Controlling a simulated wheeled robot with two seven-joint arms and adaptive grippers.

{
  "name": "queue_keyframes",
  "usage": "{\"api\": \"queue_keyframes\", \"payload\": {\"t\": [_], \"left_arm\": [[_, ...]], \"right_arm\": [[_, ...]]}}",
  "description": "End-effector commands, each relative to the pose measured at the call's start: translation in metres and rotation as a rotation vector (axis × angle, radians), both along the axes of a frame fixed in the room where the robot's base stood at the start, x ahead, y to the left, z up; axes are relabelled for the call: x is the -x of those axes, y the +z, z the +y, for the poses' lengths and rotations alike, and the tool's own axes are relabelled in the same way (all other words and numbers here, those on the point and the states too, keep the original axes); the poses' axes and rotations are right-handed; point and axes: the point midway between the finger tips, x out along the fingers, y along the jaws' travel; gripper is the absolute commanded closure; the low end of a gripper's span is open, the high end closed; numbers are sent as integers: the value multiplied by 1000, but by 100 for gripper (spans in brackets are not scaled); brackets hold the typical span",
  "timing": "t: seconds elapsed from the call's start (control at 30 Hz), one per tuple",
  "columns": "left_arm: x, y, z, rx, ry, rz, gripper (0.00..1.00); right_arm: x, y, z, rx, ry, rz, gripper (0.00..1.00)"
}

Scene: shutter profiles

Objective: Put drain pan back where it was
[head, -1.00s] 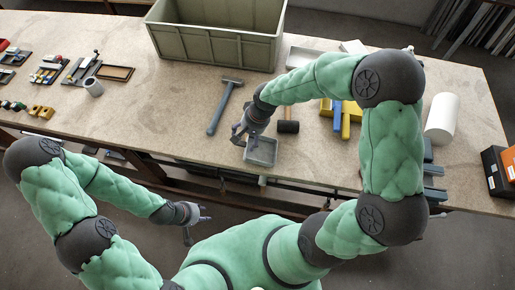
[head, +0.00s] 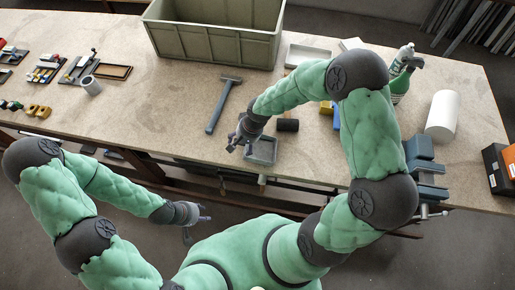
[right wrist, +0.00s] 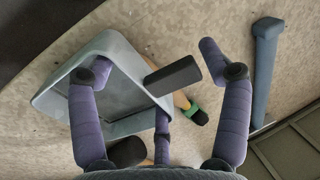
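The drain pan appears to be the small grey rectangular tray (head: 262,150) near the front edge of the bench. In the right wrist view the pan (right wrist: 62,98) fills the left half, seen from above at an angle. My right gripper (head: 236,145) is at the pan's left side. In the right wrist view its purple fingers (right wrist: 150,70) are spread wide; the left one reaches over the pan, the right one is outside it. I cannot tell whether any finger touches the pan. My left gripper (head: 202,215) is empty and open, in front of the bench.
A blue-grey hammer (head: 222,105) lies left of my right gripper. A black mallet head (head: 288,125) is just right of the pan. A large grey-green crate (head: 215,42) stands behind. A bottle (head: 400,85), white roll (head: 442,115) and vise (head: 425,170) are at right.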

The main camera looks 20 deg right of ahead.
Motion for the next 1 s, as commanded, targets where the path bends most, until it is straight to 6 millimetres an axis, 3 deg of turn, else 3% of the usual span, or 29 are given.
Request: {"api": "queue_keyframes", "payload": {"t": [0.03,0.2,0.23,0.63,0.8,1.0], "left_arm": [[0,0,0,0,0,0,60],[0,0,0,0,0,0,60],[0,0,0,0,0,0,60],[0,2,0,0,0,0,60],[0,6,0,0,0,0,60],[0,11,0,0,0,0,60]], "right_arm": [[0,0,0,0,0,0,41],[0,0,0,0,0,0,89],[0,0,0,0,0,0,91],[-1,11,0,0,0,-2,91],[-1,35,0,1,1,-3,91],[29,72,12,0,4,-5,91]]}}
